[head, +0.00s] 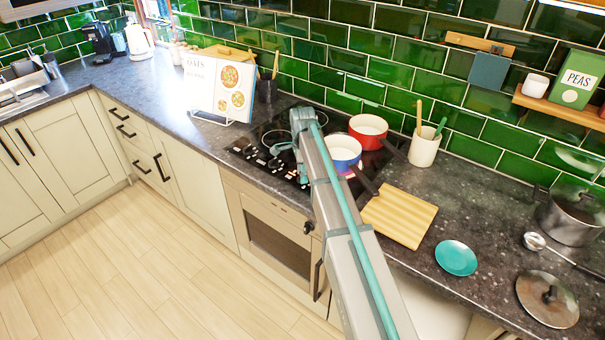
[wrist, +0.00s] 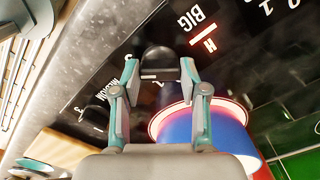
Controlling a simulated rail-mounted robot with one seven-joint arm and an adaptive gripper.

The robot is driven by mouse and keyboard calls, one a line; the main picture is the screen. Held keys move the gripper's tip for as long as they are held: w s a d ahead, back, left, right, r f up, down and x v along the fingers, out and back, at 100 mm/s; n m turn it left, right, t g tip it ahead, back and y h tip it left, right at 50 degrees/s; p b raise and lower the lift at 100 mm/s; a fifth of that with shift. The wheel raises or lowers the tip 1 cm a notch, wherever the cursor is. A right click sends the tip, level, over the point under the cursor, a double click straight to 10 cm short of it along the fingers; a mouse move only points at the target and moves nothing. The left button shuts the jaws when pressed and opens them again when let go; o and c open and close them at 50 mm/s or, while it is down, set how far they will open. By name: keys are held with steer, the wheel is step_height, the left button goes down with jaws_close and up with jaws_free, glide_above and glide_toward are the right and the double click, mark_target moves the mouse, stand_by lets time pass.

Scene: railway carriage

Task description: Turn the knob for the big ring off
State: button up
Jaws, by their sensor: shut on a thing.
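In the wrist view my gripper (wrist: 158,72) has one finger on each side of a black knob (wrist: 158,58) and is shut on it. A white "BIG" label (wrist: 186,20) and a lit orange-red mark (wrist: 205,42) are printed beside this knob on the black hob panel. A light line shows on the knob's near face. In the head view my gripper (head: 298,150) is over the hob's control panel (head: 262,158); the arm hides the knob there.
A blue pot (head: 343,150) and a red pot (head: 368,128) stand on the hob close to my gripper. Another knob (wrist: 92,114) is at the left in the wrist view. A recipe stand (head: 220,90) is to the left and a wooden board (head: 400,213) to the right.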

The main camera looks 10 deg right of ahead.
steer(key=n+b, duration=0.1)
steer(key=n, duration=0.5)
steer(key=shift+n+b, duration=0.3)
steer(key=shift+n, duration=0.1)
steer(key=n+b, duration=0.1)
steer(key=n, duration=1.1)
steer(key=shift+n+b, duration=0.3)
steer(key=shift+n, duration=0.1)
steer(key=n, duration=0.6)
steer(key=shift+n, duration=0.3)
steer(key=o, duration=1.1)
steer(key=shift+o, duration=0.2)
